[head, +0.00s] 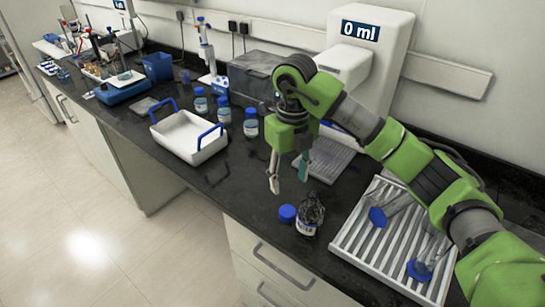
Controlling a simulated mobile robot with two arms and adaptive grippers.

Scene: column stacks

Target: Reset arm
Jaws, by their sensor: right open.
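My right gripper (288,176) hangs above the dark bench with its fingers pointing down. It is open and nothing shows between its fingers. My green right arm reaches in from the lower right and bends down to it. My left gripper does not show.
A white tray with blue handles (188,144) stands to the left, near several blue-capped bottles (250,123). A ribbed white rack (377,242) with blue-ended items lies at right. A white dispenser reading "0 ml" (372,45) stands behind. The bench's front edge is close to the bottle.

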